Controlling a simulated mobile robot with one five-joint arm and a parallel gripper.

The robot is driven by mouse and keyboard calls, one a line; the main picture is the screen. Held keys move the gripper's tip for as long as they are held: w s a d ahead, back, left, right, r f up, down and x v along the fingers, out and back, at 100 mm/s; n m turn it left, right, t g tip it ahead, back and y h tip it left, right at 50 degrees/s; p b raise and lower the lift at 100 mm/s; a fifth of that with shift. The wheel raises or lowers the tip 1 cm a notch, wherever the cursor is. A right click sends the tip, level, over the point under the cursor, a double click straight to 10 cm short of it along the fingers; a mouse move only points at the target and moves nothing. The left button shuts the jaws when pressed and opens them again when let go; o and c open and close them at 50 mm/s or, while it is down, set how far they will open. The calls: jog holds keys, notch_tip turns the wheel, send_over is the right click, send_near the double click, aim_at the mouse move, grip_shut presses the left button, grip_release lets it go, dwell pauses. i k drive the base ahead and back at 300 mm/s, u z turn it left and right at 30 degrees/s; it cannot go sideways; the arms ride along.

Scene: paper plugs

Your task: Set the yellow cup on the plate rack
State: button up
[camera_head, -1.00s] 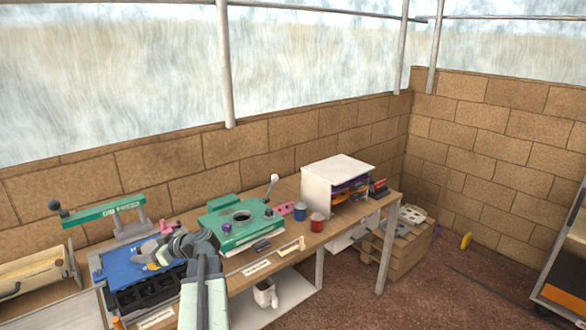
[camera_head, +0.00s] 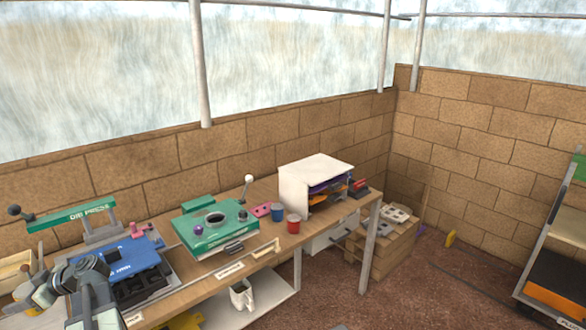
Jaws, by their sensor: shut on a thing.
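My gripper (camera_head: 38,292) is at the lower left, over the left part of the bench beside the blue press. It is shut, but its fingers and what they hold are largely hidden by my own arm; no yellow cup shows clearly there now. A grey-framed rack (camera_head: 546,243) stands at the right edge, cut off by the picture, with orange and green pieces on it. It may be the plate rack. It is far from my gripper, across the floor.
The brown floor (camera_head: 440,290) is largely open.

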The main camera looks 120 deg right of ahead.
aim_at(317, 167)
jog(key=k, duration=2.2)
jog(key=z, duration=0.05)
